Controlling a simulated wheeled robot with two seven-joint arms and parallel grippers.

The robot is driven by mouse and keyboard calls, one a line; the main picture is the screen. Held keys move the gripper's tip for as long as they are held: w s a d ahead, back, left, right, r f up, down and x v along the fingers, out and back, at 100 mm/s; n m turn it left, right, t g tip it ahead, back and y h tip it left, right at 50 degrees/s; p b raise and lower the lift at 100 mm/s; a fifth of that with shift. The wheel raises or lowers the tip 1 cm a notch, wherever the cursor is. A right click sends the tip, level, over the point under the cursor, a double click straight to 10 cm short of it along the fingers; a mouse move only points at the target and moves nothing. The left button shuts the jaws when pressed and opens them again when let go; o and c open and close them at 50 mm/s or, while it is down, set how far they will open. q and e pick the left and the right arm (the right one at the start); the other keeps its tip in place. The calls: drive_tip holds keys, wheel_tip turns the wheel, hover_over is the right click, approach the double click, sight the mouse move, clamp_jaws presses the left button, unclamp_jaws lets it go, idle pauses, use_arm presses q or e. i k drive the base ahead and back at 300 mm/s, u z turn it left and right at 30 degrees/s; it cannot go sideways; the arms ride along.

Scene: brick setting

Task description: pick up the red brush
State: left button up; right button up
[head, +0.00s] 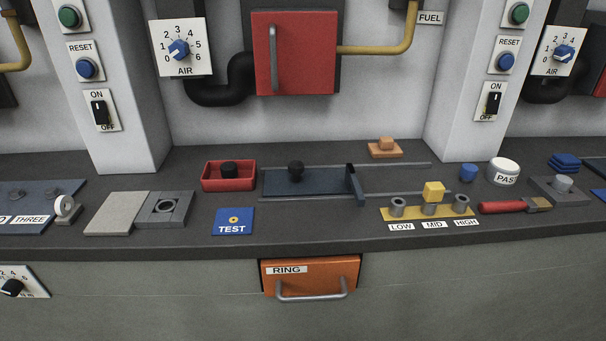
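The red brush (502,207) lies on the dark worktop at the right, close to the front edge. Its red handle points left and its metal and tan bristle end points right. It lies just right of the yellow strip with the LOW, MID and HIGH labels, and nothing covers it. Neither of my grippers shows in the head view.
Right of the brush stands a grey block (556,190) with a round knob. An orange RING drawer (309,277) is below.

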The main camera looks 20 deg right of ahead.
sight(529, 205)
drive_tip(key=z, duration=2.35)
